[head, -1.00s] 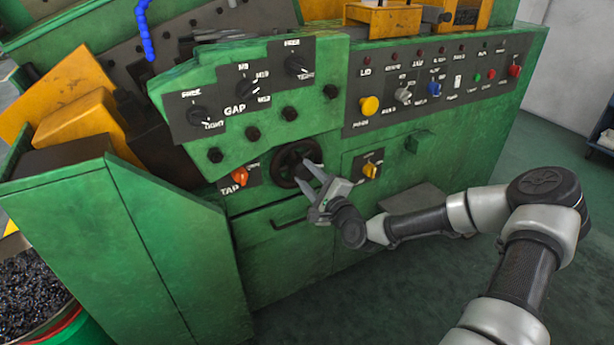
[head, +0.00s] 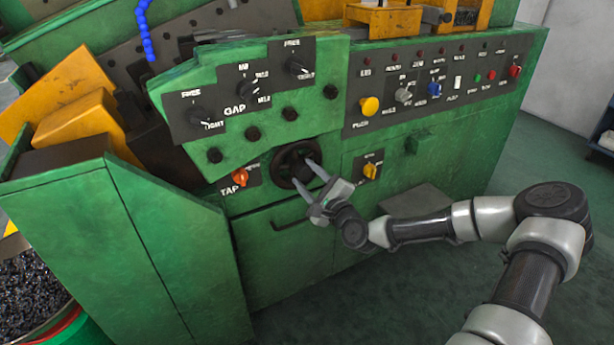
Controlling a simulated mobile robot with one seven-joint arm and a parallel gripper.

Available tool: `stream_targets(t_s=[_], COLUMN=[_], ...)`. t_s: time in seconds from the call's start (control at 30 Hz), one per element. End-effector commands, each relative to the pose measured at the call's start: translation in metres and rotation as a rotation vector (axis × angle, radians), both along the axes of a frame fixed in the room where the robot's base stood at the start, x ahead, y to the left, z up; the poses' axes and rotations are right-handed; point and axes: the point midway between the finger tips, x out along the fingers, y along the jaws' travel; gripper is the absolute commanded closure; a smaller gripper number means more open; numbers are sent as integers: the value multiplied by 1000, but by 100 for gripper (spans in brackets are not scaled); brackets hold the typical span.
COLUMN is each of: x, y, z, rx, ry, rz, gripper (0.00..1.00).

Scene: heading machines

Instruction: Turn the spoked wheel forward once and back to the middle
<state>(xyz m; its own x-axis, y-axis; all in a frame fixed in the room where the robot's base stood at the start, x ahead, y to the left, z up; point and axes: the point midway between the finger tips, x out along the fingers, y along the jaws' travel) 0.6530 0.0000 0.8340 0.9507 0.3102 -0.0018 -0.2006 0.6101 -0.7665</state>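The spoked wheel (head: 281,166) is a dark round handwheel low on the front of the green machine, right of the orange TAP knob (head: 240,177). My gripper (head: 304,173) is in front of the wheel's right half, with its two fingers apart and pointing at it. The upper fingertip overlaps the right rim in the picture, and the lower one overlaps the wheel's lower right part. I cannot tell whether either finger touches the wheel. Nothing shows held between the fingers. Part of the wheel's right side and spokes is hidden behind the fingers.
A yellow knob (head: 371,171) sits right of the wheel, close to my gripper. The GAP panel (head: 245,88) with black knobs is above. A drawer handle (head: 290,224) is below. Buttons and switches fill the upper right panel (head: 440,84).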

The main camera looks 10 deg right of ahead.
Motion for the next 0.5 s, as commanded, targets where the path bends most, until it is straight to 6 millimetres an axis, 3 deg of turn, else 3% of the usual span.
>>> stream_targets(t_s=[0.37,0.5], x=[-1,-14], y=[-1,-6], z=[1,1], rx=[0,-2], ry=[-2,-1], rz=[-1,-2], gripper=[48,48])
